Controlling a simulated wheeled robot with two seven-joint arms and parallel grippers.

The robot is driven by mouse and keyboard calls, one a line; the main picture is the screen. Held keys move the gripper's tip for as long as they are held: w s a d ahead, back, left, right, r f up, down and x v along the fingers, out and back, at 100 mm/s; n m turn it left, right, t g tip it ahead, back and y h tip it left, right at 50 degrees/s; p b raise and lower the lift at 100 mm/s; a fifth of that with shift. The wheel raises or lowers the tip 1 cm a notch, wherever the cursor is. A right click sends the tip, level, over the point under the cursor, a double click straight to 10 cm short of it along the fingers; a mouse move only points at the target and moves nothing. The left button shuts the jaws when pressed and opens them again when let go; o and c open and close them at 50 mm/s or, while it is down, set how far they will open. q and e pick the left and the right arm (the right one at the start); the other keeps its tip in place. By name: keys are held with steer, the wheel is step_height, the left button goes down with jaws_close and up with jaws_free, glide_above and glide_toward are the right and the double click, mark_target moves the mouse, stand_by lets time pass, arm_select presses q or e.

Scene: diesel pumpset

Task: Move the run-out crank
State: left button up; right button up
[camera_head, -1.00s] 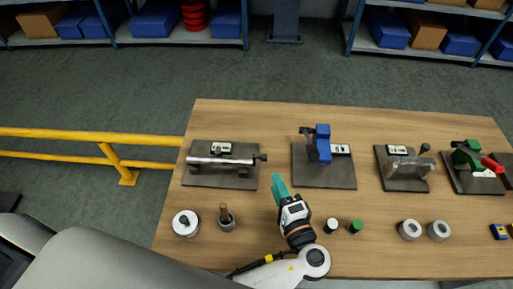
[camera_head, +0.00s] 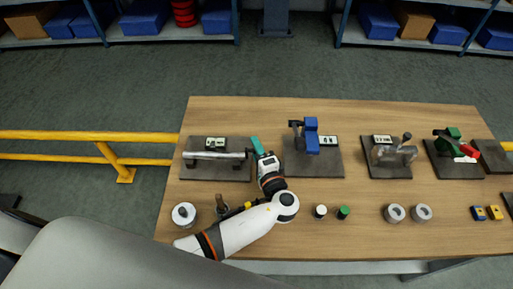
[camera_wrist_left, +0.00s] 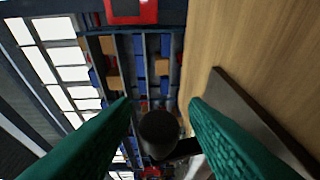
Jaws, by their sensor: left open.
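The left fixture is a dark plate (camera_head: 203,173) carrying a silver shaft (camera_head: 212,155) on supports, with a small label behind it. Earlier, a dark crank knob showed at the shaft's right end; in the head view my gripper now hides it. My left gripper (camera_head: 255,144), with teal fingers, is at the right edge of this plate. In the left wrist view a dark round knob (camera_wrist_left: 160,133) on a short dark arm lies between the open fingers. I cannot tell whether they touch it. My right gripper is not in view.
To the right stand a plate with a blue device (camera_head: 311,136), a plate with a grey lever piece (camera_head: 396,153) and a green device with a red handle (camera_head: 452,140). Several small cylinders line the front. A yellow rail (camera_head: 90,135) is left of the table.

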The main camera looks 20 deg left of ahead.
arm_select(q)
steer(key=shift+c, duration=0.4)
jaws_close()
steer(key=shift+r+p, duration=0.25)
steer(key=shift+p, duration=0.25)
steer(key=shift+w+g+h+p, duration=0.2)
steer(key=shift+g+h+p, duration=0.1)
steer(key=shift+g+h, duration=0.15)
steer(key=shift+w+a+f+m, duration=0.1)
steer(key=shift+m, duration=0.2)
steer(key=shift+f, duration=0.1)
steer(key=shift+o, duration=0.4)
jaws_free()
